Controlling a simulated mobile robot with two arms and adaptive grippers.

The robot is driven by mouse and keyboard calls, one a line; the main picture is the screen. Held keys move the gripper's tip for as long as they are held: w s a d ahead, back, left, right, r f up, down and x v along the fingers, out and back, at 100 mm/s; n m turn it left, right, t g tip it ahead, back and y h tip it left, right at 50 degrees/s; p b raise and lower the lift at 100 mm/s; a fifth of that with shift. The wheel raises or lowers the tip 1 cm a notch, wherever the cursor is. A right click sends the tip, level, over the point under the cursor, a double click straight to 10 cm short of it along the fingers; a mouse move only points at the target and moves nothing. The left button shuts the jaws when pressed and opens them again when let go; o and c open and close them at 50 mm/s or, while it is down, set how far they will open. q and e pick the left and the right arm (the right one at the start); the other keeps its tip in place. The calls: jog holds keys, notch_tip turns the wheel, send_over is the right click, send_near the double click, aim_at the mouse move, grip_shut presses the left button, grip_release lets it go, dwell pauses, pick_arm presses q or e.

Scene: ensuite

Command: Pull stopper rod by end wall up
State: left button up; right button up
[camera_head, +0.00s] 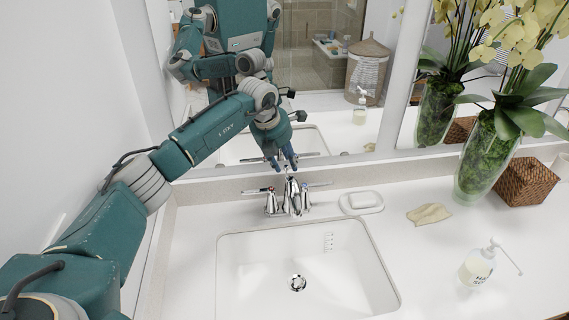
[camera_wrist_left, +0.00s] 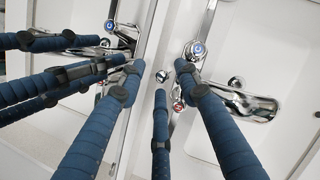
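A chrome tap (camera_head: 291,197) with two lever handles stands behind the sink; it also shows in the left wrist view (camera_wrist_left: 248,104), with blue and red marks on its handles. My left gripper (camera_head: 283,165) reaches down behind the tap. The rod below the knob is hidden. My right gripper does not show.
The white sink (camera_head: 340,265) has a drain stopper (camera_head: 297,283). A mirror (camera_head: 325,60) rises close behind the tap and reflects my arm.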

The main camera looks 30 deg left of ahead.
pick_arm(q)
notch_tip(320, 180, up, 10)
dwell(0.6)
dwell(0.4)
